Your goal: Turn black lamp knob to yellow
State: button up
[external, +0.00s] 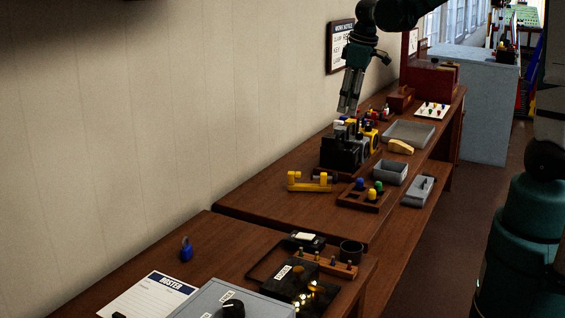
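A black round knob (233,307) sits on top of a grey box (200,307) at the bottom edge of the external view; a light pointer mark shows on it, but the small labels around it are too small to read. My gripper (347,111) is far from the knob, over the back table, pointing down just above a black and yellow block-shaped device (342,152). Its fingers look close together, and whether they are open or shut is unclear.
A yellow bracket (309,182), a wooden tray with coloured pegs (362,195) and grey trays (409,132) lie on the back table. A blue padlock-like object (186,249) and a roster sheet (148,298) lie on the front table. A wall runs along the left.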

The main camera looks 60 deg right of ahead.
jog(key=s+a+r+t+b, duration=0.1)
jog(key=s+a+r, duration=0.1)
jog(key=s+a, duration=0.2)
jog(key=shift+a, duration=1.05)
jog(key=shift+w+d, duration=0.15)
jog(key=w+d+f+g+p, duration=0.1)
jog(key=w+d+f, duration=0.2)
jog(key=d, duration=0.4)
jog(key=w+d+f+g+p, duration=0.1)
jog(key=w+d+f+p, duration=0.1)
jog(key=d, duration=0.4)
jog(key=w+d+f+g+p, duration=0.1)
jog(key=w+d+f, duration=0.3)
jog(key=d+f, duration=0.2)
jog(key=shift+d+y, duration=0.4)
jog(key=shift+d, duration=0.4)
jog(key=shift+d+f, duration=0.35)
jog(key=shift+d, duration=0.1)
jog(key=shift+f, duration=0.1)
